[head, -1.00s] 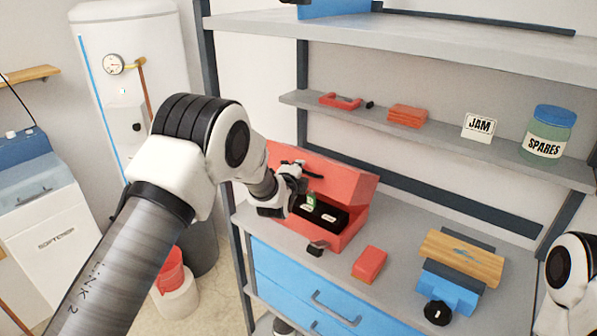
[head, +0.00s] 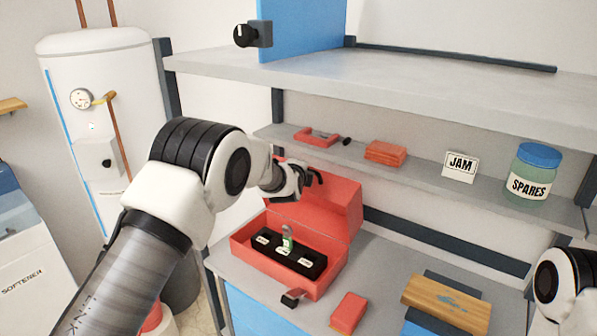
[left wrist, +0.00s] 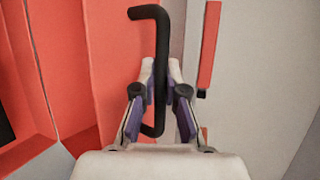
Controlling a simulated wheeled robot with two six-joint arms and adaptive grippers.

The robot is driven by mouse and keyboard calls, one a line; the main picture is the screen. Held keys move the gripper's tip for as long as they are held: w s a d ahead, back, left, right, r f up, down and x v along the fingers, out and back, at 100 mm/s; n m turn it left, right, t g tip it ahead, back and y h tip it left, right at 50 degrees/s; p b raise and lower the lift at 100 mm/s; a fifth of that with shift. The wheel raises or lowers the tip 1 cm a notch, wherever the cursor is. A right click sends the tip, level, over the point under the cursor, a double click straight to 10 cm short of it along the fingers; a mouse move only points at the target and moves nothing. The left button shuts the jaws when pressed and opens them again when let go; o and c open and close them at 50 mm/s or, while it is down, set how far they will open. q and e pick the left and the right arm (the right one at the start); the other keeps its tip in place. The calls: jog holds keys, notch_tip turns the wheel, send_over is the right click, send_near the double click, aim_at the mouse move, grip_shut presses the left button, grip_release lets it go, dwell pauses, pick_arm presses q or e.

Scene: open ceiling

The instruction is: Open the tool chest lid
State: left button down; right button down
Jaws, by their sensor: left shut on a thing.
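The red tool chest (head: 258,262) stands on the grey workbench. Its lid (head: 338,199) is raised and tilted back, and the inside shows a black tray (head: 301,261) with white labels and a small green-and-grey item (head: 287,241). My left gripper (head: 307,180) is at the top of the lid. In the left wrist view its fingers (left wrist: 161,88) are shut around the lid's black bar handle (left wrist: 150,13), with the red lid (left wrist: 108,45) to the left. My right gripper is out of view; only part of my right arm shows at the right edge.
A red block (head: 348,312) and a wooden board (head: 447,303) lie to the right. The shelf above holds red items (head: 385,152), a JAM card (head: 460,166) and a SPARES jar (head: 533,175).

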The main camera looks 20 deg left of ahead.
pick_arm(q)
jog(key=shift+w+r, duration=0.1)
jog(key=shift+w, duration=0.15)
jog(key=c, duration=1.5)
grip_release()
jog(key=shift+s, duration=0.1)
jog(key=v, duration=1.2)
